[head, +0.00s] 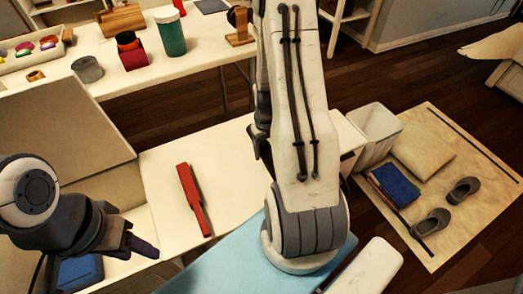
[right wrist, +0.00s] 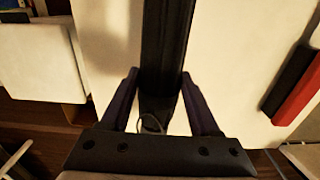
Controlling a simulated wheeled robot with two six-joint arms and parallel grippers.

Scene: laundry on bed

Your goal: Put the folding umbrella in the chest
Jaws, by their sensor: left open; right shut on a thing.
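A long black object with a small cord loop at its near end, which looks like the folding umbrella (right wrist: 165,50), lies between the fingers of my right gripper (right wrist: 160,105) in the right wrist view. The gripper is shut on it. In the head view my right arm hides the umbrella and most of that gripper; only a dark part of it (head: 258,143) shows. The chest is at the left with its pale lid (head: 60,125) raised. A blue thing (head: 80,270) lies inside. My left gripper (head: 150,245) is open and empty over the chest's right side.
A red and black long object (head: 193,198) lies on the white surface right of the chest; it also shows in the right wrist view (right wrist: 298,92). A back table holds a green canister (head: 170,32) and cups. Shoes (head: 432,222) and books (head: 395,185) lie on a mat.

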